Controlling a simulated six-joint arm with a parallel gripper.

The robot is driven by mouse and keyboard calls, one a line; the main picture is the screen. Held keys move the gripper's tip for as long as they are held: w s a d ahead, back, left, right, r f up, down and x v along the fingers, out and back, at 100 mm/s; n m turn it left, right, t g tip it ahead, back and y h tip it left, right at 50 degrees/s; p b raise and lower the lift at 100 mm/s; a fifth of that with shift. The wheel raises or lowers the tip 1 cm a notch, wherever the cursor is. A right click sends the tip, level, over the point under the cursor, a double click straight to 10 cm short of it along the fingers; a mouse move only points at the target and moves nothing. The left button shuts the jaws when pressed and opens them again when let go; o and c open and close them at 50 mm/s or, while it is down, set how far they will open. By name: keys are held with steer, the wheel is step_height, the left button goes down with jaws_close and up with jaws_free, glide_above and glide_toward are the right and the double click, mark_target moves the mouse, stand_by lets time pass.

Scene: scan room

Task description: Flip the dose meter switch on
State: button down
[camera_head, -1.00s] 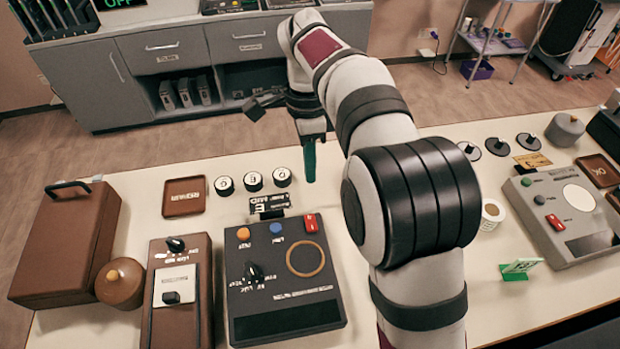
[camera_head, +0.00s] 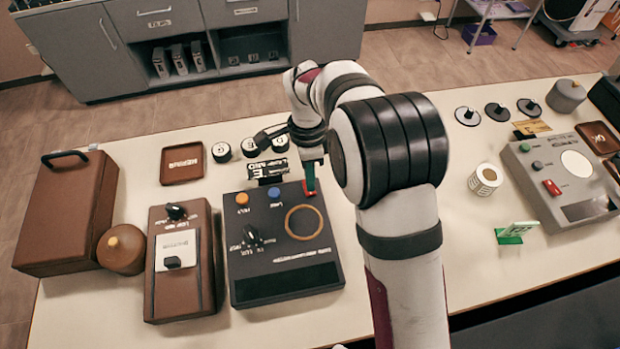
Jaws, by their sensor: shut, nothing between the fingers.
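A dark box-shaped meter (camera_head: 285,278) stands at the front centre of the table. It has an orange button, a blue button, a black knob, a ring and a red rocker switch (camera_head: 313,197) at its far right corner. Its upside-down lettering is hard to read. My gripper (camera_head: 310,188) points down with its slim green fingers shut and empty. The fingertips are at the red switch and cover part of it. I cannot tell whether they touch it or which way the switch is set.
A brown box with a knob (camera_head: 180,290) stands left of the meter. A black sign (camera_head: 262,169) and several round black-and-white pieces are behind it. A grey device (camera_head: 545,165) with another red switch stands at the right. A white roll (camera_head: 485,180) and green sign stand between.

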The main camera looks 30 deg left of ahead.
steer(key=shift+f, duration=0.4)
steer(key=shift+s+d+f, duration=0.15)
steer(key=shift+d+f, duration=0.05)
steer(key=shift+f, duration=0.2)
steer(key=shift+a, duration=0.1)
steer(key=shift+w+a+r, duration=0.15)
steer(key=shift+w+a, duration=0.35)
steer(key=shift+w, duration=0.1)
step_height(320, 180, up, 14)
steer(key=w+a, duration=0.1)
steer(key=shift+w+a, duration=0.15)
steer(key=shift+a, duration=0.05)
